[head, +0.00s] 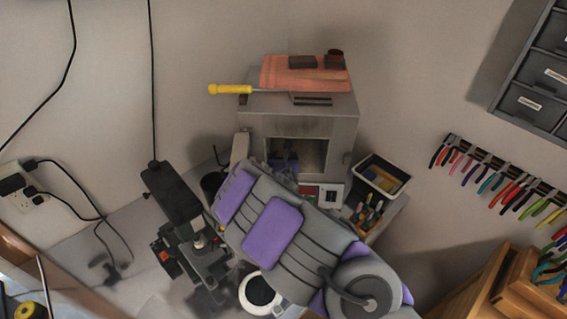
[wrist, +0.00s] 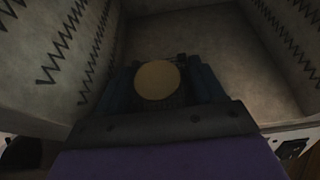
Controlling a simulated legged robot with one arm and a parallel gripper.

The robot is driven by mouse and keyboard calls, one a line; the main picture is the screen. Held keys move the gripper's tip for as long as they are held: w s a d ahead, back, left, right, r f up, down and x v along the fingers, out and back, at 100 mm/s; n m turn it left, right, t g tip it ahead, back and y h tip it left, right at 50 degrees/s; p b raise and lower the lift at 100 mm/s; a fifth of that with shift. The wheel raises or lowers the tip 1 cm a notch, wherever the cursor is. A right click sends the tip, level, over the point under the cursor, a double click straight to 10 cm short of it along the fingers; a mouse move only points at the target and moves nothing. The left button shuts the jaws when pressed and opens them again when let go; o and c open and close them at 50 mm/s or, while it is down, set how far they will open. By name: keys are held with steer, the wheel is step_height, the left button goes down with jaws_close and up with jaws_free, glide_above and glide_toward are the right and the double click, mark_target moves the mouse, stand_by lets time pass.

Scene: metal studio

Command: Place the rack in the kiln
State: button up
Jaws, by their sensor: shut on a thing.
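The kiln (head: 345,128) is a grey box with its front opening uncovered. My gripper (head: 284,165) reaches into that opening in the head view, partly hidden by my arm. In the wrist view, my gripper (wrist: 160,75) is inside the chamber, between pale walls with dark zigzag heating coils, and its fingers close around a round, tan-faced thing. This thing seems to be the rack (wrist: 158,84); its full shape is hidden by the fingers and shadow. The chamber floor (wrist: 185,38) looks bare beyond the gripper. I cannot tell whether the held thing touches it.
An orange-red slab (head: 310,72) with small dark blocks and a yellow-handled tool (head: 230,89) lie on top of the kiln. A bin (head: 382,175) and a tool holder (head: 367,214) stand to the right. A black clamp-like device (head: 175,195) stands to the left. The chamber walls are close on both sides.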

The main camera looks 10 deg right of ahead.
steer(key=o, duration=0.8)
steer(key=shift+c, duration=0.2)
steer(key=shift+s, duration=0.1)
